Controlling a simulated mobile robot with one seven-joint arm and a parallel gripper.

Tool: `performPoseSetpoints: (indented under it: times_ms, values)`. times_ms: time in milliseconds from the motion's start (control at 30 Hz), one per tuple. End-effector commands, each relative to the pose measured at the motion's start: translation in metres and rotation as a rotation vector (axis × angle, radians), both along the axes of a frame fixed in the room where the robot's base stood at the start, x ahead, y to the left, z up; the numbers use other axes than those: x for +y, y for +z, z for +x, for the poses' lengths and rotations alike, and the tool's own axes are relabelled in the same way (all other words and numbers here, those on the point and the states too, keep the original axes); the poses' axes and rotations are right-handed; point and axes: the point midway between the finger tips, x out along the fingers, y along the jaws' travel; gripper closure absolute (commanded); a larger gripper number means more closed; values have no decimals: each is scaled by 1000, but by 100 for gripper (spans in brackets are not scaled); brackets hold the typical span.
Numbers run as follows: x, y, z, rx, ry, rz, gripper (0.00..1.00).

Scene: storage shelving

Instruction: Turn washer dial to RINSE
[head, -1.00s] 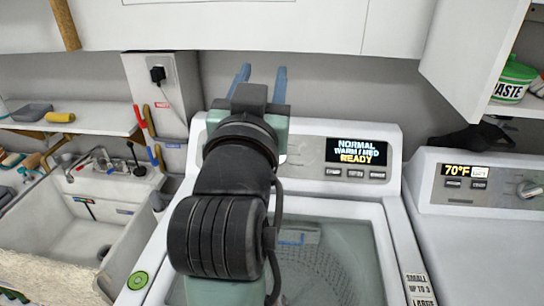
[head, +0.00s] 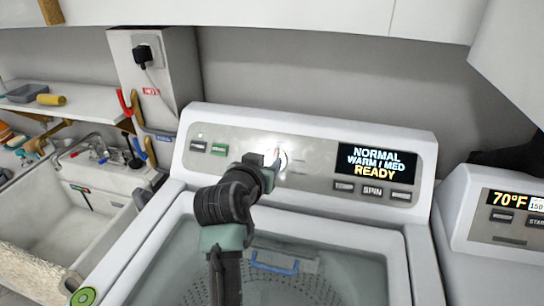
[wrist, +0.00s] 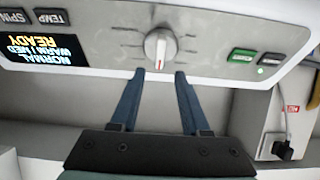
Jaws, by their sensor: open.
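The washer's dial (wrist: 160,47) is a round white knob with a red line on its grip, on the grey control panel (head: 232,152). In the wrist view the line runs up and down the picture. In the head view the dial (head: 283,158) is partly hidden by my gripper (head: 276,160). My gripper also shows in the wrist view (wrist: 160,74), with its two blue fingers apart and empty. Their tips are just short of the dial, one towards each side; contact cannot be told. The display (head: 376,164) reads NORMAL, WARM / MED, READY.
Panel buttons, one green (head: 218,149), flank the dial and display. Below is the washer's glass lid (head: 330,265). A sink (head: 75,230) stands left, a second machine (head: 500,225) right. White cupboards (head: 300,12) hang above the bare wall.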

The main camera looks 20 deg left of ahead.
Motion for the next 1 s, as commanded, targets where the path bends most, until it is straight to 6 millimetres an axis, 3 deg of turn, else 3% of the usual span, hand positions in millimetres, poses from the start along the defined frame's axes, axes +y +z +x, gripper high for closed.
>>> performPoseSetpoints:
  times_ms: [200, 400, 833, 867, 1000]
  values:
    - [0, -12, 29, 1, 0, 1, 54]
    - [0, -19, 45, 0, -1, 0, 54]
    - [0, -21, 51, -1, 0, 0, 54]
    - [0, -21, 51, -1, 0, 0, 56]
    - [0, -21, 51, -1, 0, 0, 81]
